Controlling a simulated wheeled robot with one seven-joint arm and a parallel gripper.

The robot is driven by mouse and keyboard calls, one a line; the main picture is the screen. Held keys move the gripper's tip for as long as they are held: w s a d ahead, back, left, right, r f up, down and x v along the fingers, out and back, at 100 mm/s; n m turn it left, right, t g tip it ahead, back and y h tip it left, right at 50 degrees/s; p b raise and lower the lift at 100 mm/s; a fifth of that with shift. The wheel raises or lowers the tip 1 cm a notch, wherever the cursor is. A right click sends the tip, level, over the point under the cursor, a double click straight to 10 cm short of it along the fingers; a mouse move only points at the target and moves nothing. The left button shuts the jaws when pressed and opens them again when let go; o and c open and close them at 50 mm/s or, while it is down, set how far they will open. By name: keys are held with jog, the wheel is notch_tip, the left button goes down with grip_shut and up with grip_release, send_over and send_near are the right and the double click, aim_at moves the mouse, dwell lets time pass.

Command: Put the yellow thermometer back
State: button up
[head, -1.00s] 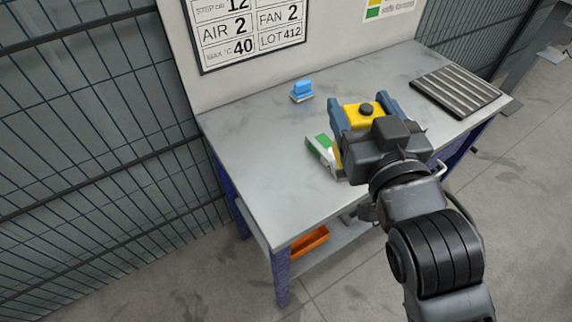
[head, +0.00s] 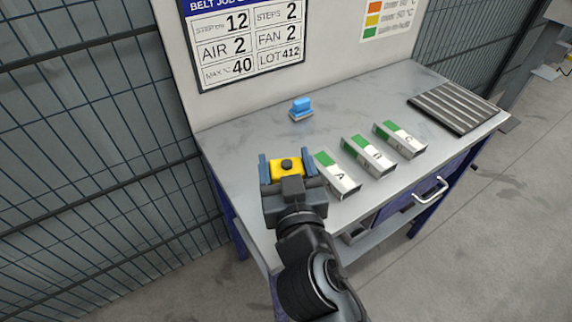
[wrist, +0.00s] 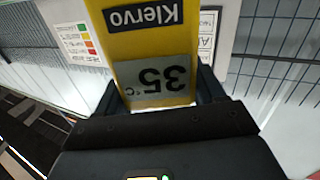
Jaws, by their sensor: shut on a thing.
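The yellow thermometer (head: 284,172) is between the fingers of my gripper (head: 287,167), which is shut on it. In the wrist view the thermometer (wrist: 190,45) carries a dark "Klervo" label and a grey display that reads 35 °C, upside down in the picture. My gripper's fingers (wrist: 162,95) press on both of its sides. In the head view it is over the left front part of the grey table (head: 238,150), left of the block marked A (head: 341,181). Whether it touches the table is hidden.
Right of block A stand a similar green-and-white block (head: 372,160) and one marked C (head: 402,142). A blue-topped item (head: 301,108) sits near the back wall. A dark ribbed mat (head: 455,104) lies at the far right. A drawer handle (head: 430,192) sticks out in front.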

jog(key=shift+f, duration=0.35)
jog(key=o, duration=1)
jog(key=shift+c, duration=0.2)
jog(key=shift+r, duration=0.1)
jog(key=shift+r, duration=0.15)
jog(key=b+v, duration=0.3)
jog(key=v, duration=0.9)
jog(key=shift+b, duration=0.3)
